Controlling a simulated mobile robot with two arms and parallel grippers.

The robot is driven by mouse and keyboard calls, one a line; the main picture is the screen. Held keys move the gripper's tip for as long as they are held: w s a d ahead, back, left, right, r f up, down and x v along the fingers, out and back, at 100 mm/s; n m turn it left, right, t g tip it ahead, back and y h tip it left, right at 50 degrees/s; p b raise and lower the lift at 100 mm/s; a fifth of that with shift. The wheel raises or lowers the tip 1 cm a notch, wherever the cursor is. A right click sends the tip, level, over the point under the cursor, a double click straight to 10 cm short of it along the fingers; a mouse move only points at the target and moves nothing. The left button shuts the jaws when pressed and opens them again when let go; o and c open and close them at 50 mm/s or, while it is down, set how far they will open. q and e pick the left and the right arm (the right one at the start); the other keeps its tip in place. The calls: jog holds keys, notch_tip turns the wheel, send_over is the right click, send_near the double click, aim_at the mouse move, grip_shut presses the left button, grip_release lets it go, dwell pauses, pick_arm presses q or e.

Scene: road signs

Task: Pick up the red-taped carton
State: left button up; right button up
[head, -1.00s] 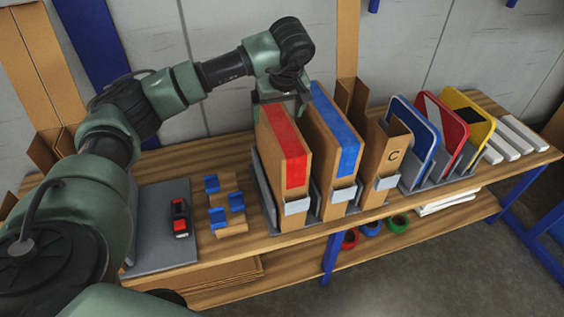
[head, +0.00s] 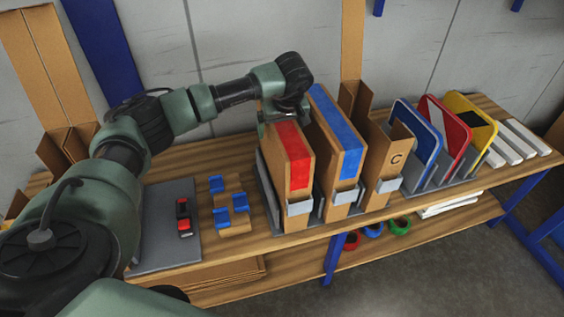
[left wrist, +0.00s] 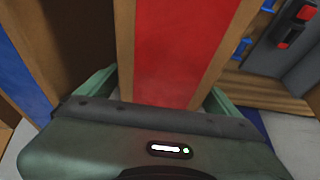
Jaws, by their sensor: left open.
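The red-taped carton (head: 288,160) is a tall brown box with a red strip along its top and front. It stands upright in a grey rack slot, leftmost of three cartons. My left gripper (left wrist: 157,90) is open at the carton's upper far end. In the left wrist view, one green finger is on each side of the carton (left wrist: 180,45), with the red tape between them. Whether the fingers touch it I cannot tell. In the head view the fingertips are mostly hidden behind the carton. My right gripper is not in view.
Several road signs (head: 450,130) stand farther right. A grey mat (head: 165,225) with a red-black tool (head: 184,217) and small blue-clipped blocks (head: 230,205) lie left. A wall stands behind the bench.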

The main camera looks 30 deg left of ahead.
pick_arm(q)
jog(key=shift+f, duration=0.25)
dwell(0.3)
grip_shut()
jog(key=shift+r, duration=0.15)
